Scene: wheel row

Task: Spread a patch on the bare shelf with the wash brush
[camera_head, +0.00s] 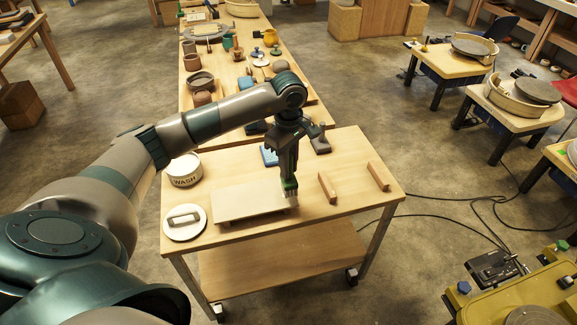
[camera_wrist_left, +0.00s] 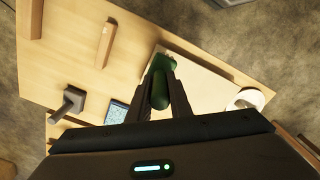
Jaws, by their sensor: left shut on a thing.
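The bare shelf is a pale flat board (camera_head: 240,203) lying on the cart top; it also shows in the left wrist view (camera_wrist_left: 203,85). My left gripper (camera_head: 287,180) points down over the board's right end. It is shut on the wash brush (camera_head: 291,197), which has a green handle, also seen in the left wrist view (camera_wrist_left: 158,88). No wash patch is visible on the board. The white tub marked WASH (camera_head: 184,172) stands behind the board at left. My right gripper is out of view.
A round lid with a handle (camera_head: 184,222) lies left of the board. Two wooden bars (camera_head: 327,187) (camera_head: 378,176) lie to its right. A blue block (camera_head: 269,156) and a dark-handled tool (camera_head: 320,143) are behind. A crowded long table (camera_head: 225,120) stands beyond.

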